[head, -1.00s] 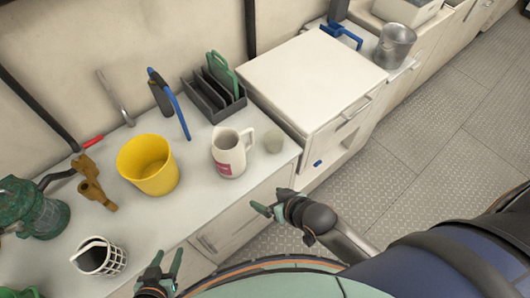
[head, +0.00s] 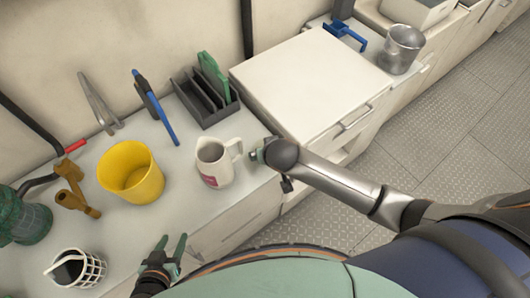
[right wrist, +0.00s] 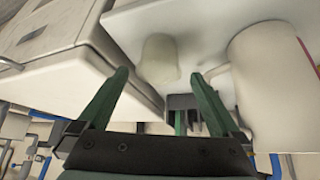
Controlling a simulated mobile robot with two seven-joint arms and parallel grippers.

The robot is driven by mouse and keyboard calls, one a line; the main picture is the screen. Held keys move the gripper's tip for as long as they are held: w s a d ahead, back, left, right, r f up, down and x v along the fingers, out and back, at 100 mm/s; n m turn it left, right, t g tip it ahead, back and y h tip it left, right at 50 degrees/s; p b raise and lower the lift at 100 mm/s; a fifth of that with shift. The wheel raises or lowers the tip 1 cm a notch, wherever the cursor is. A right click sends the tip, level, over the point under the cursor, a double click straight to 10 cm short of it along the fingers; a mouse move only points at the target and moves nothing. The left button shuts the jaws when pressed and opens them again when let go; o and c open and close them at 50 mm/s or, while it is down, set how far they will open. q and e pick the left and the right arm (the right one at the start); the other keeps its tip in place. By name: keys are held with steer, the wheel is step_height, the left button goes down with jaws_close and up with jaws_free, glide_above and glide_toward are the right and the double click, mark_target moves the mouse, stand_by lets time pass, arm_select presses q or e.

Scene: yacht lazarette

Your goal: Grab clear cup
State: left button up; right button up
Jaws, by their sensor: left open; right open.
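The clear cup (right wrist: 158,60) is small and translucent. In the right wrist view it stands on the counter beyond and between my right fingertips (right wrist: 160,76), with no visible contact. My right gripper (head: 257,153) is open at the counter's right end in the head view, where it hides the cup. A white mug (head: 215,163) with a red label stands just left of that gripper; it also shows large at the right of the wrist view (right wrist: 272,85). My left gripper (head: 172,246) is open and empty by the counter's front edge.
A yellow bucket (head: 131,172), a brown fitting (head: 73,192), a white lattice holder (head: 88,270) and a green lantern (head: 25,222) stand to the left. A dark rack (head: 207,101) is behind the mug. A raised white cabinet (head: 305,80) borders the cup's spot.

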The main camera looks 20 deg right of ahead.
steer(key=shift+b+x, duration=0.35)
steer(key=shift+x, duration=2.55)
steer(key=shift+r, duration=0.1)
steer(key=shift+c, duration=0.2)
steer(key=c, duration=1.2)
